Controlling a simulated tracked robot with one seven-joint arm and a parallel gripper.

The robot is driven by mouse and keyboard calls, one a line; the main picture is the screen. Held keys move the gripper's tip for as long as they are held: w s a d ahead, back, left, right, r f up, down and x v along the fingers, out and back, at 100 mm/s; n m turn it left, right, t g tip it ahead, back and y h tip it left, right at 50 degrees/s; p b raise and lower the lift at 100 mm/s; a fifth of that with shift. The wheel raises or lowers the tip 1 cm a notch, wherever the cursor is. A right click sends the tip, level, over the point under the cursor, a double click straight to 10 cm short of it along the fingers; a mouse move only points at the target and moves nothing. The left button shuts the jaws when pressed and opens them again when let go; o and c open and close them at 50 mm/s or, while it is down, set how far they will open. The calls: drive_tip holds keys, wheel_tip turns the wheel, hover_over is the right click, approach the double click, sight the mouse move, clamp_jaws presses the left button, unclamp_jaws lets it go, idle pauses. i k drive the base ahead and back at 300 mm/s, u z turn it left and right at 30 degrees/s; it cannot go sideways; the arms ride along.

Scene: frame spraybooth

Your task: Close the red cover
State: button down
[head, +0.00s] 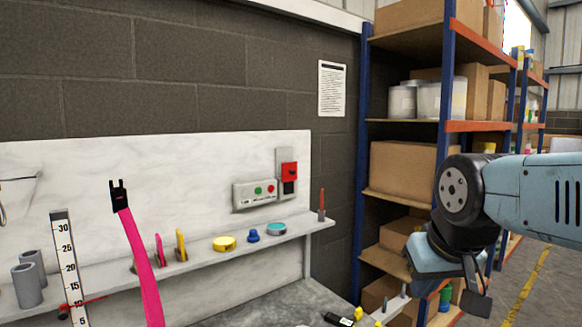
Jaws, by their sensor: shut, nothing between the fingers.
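The red cover (289,169) is on a grey switch plate (281,156) on the upper right of the white marbled back panel. It sits over the upper part of the switch, and a dark area with a little red shows below it. The cover looks raised, though it is small in the picture. My gripper (477,301) hangs at the right, in front of the shelving and well apart from the cover. It is shut and empty, with its tips pointing down.
A grey button box (255,192) with green and red buttons is left of the cover's plate. A ledge (200,260) below carries yellow, blue and cyan pieces. A pink strap (140,260) and a ruler (68,260) stand at left. Tall shelving (448,100) is behind my arm.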

sight(289, 170)
drive_tip(key=z, duration=0.1)
drive_tip(key=i, duration=1.05)
drive_tip(key=u, duration=0.1)
